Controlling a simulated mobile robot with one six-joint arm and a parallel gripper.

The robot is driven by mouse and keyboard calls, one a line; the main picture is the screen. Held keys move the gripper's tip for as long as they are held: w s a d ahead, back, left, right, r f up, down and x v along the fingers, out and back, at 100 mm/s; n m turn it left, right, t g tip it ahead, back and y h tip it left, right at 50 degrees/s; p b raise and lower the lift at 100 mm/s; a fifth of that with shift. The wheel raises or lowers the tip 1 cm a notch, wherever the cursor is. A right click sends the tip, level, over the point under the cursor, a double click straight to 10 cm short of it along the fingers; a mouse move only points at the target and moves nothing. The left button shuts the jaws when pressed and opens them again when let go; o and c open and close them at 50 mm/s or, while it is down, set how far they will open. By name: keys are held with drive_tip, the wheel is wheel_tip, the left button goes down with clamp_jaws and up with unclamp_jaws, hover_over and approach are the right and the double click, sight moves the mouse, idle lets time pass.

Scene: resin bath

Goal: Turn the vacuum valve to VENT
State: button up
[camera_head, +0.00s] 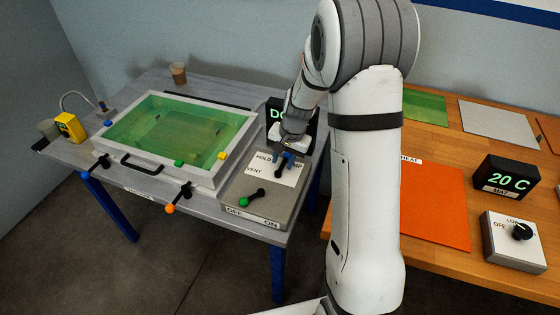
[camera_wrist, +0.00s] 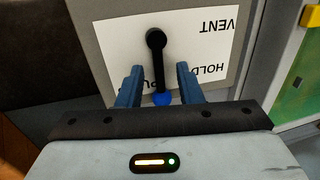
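The vacuum valve is a black lever (camera_wrist: 156,60) with a blue knob (camera_wrist: 162,99) at its end, on a white label plate (camera_wrist: 108,40) with VENT, HOLD and a partly covered PUMP. The lever points away from VENT, toward the PUMP lettering. My gripper (camera_wrist: 158,70) is open, its two blue fingers on either side of the lever, with gaps visible and no clear contact.
A green-knobbed lever (camera_head: 253,197) with OFF and ON marks sits in front on the same grey box (camera_head: 240,208). A resin bath (camera_head: 217,178) with green liquid stands to the left. A dark display (camera_head: 277,112) stands behind. A wooden table (camera_head: 440,153) is at the right.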

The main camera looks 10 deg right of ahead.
drive_tip(key=shift+f, duration=0.45)
drive_tip(key=shift+c, duration=0.3)
clamp_jaws()
